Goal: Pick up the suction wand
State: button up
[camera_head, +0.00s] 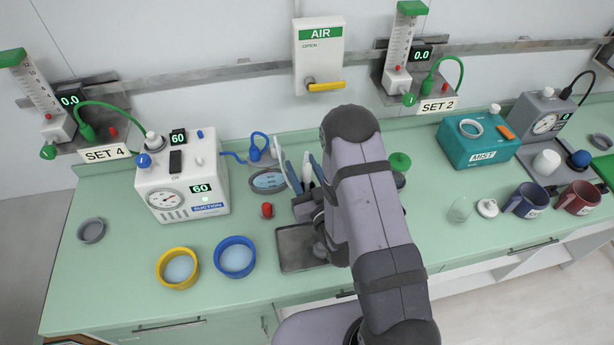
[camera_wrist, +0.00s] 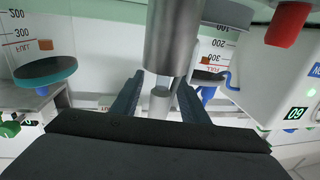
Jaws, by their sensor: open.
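My gripper (camera_head: 303,172) is open, its blue-grey fingers reaching toward the back of the green counter, behind the small dark tray. In the wrist view, which is upside down, the gripper (camera_wrist: 160,84) has a finger on each side of a steel cylinder (camera_wrist: 172,35) with a narrower pale end (camera_wrist: 159,101). I cannot tell whether this is the suction wand or its holder, nor whether the fingers touch it. In the head view my arm and gripper hide this spot. The white suction unit (camera_head: 182,180) stands to the left, with a blue hose (camera_head: 235,156) leading toward a canister (camera_head: 265,152).
A yellow bowl (camera_head: 177,284) and a blue bowl (camera_head: 236,272) sit at front left. A green-lidded jar (camera_head: 400,161) is close right of my arm. Mugs (camera_head: 527,200) stand far right.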

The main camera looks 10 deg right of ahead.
jog(key=shift+w, duration=0.25)
grip_shut()
jog(key=shift+r, duration=0.15)
